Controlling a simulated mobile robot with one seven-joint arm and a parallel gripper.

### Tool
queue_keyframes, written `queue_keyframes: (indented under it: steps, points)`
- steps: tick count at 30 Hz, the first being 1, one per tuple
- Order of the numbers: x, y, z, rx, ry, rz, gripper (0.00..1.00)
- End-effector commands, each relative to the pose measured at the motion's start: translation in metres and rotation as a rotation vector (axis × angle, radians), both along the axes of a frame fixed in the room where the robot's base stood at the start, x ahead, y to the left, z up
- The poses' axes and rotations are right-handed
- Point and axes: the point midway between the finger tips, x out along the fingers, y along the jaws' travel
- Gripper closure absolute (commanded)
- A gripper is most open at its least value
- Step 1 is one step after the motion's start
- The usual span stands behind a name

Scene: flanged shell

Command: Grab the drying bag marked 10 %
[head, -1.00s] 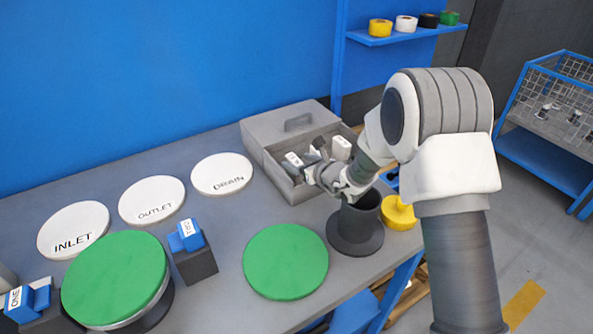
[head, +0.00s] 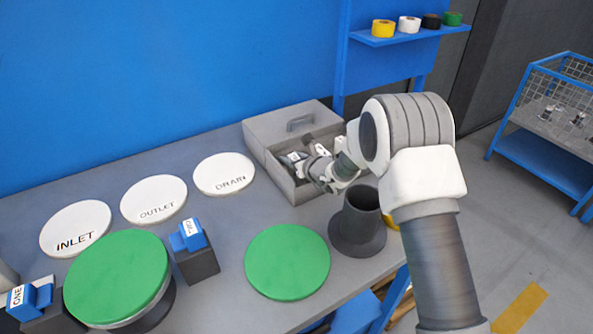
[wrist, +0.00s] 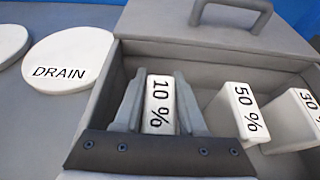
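The drying bag marked 10 % (wrist: 158,105) is a white upright block with black lettering in the grey box. In the wrist view my gripper (wrist: 160,110) has one finger on each side of it. Both fingers appear to touch its sides, with no clear gap, so it looks shut on the bag. In the head view my gripper (head: 310,168) is at the left part of the box, and a small white top (head: 295,156) shows beside it. The bag's lower part is hidden.
The grey box (wrist: 95,120) also holds bags marked 50 % (wrist: 245,112) and 30 % (wrist: 305,110), to the right. Its walls and handled lid (head: 288,124) are close. A dark flanged pipe (head: 358,225) stands in front. The DRAIN disc (head: 224,173) lies left.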

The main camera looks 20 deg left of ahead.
Motion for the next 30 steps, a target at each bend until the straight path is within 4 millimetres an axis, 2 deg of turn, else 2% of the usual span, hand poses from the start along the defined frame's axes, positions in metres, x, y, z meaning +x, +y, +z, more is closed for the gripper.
queue_keyframes:
  steps: [1, 6, 16, 19, 30]
  points:
    - [0.0, 0.0, 0.0, 0.0, 0.0, 0.0, 0.71]
    - [0.0, 0.0, 0.0, 0.0, 0.0, 0.0, 1.0]
    - [0.0, 0.0, 0.001, 0.001, -0.001, 0.0, 1.0]
    - [0.0, 0.0, 0.008, 0.002, -0.001, 0.0, 1.0]
    - [0.001, -0.001, 0.078, 0.002, -0.004, -0.001, 1.0]
